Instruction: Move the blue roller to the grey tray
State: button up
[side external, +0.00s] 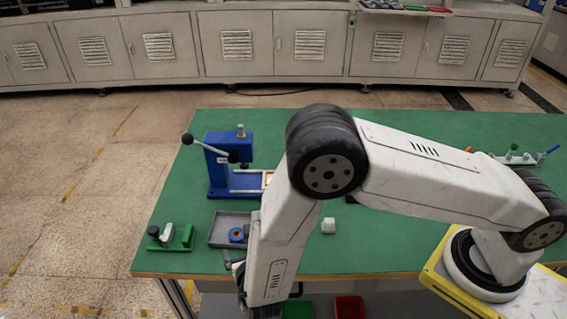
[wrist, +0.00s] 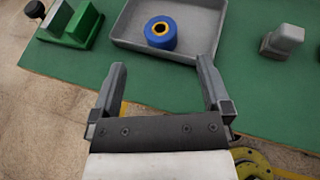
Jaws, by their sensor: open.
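The blue roller (wrist: 161,33) has a yellow-rimmed hole in its top and stands upright inside the grey tray (wrist: 205,50). In the side external view the blue roller (side external: 236,235) shows in the grey tray (side external: 217,230), near the table's front left edge; my arm hides the tray's right part. My gripper (wrist: 161,70) is open and empty. Its two fingers are apart, on the near side of the tray in the wrist view, and clear of the roller. In the side external view my arm mostly hides the gripper.
A green fixture with a grey block and black knob (side external: 172,238) stands left of the tray. A blue press with a lever (side external: 222,165) stands behind it. A small whitish block (side external: 328,226) lies to the right. Green table (side external: 380,255) is bare in front right of it.

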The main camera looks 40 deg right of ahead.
jog(key=shift+v, duration=1.55)
jog(key=shift+d+r+m, duration=0.25)
jog(key=shift+d+m, duration=0.05)
jog(key=shift+d, duration=0.15)
jog(key=s+d+r+m+g+y, duration=0.3)
jog(key=d+r+m, duration=0.4)
jog(key=m, duration=0.8)
jog(key=s+d+r+m+g+y, duration=0.2)
jog(key=s+d+r+m+g, duration=0.4)
jog(key=d+m, duration=0.7)
jog(key=shift+s+d+r+m+g+y, duration=0.3)
jog(key=shift+r+m+g+y, duration=0.1)
jog(key=shift+r+m, duration=0.7)
jog(key=shift+f, duration=0.15)
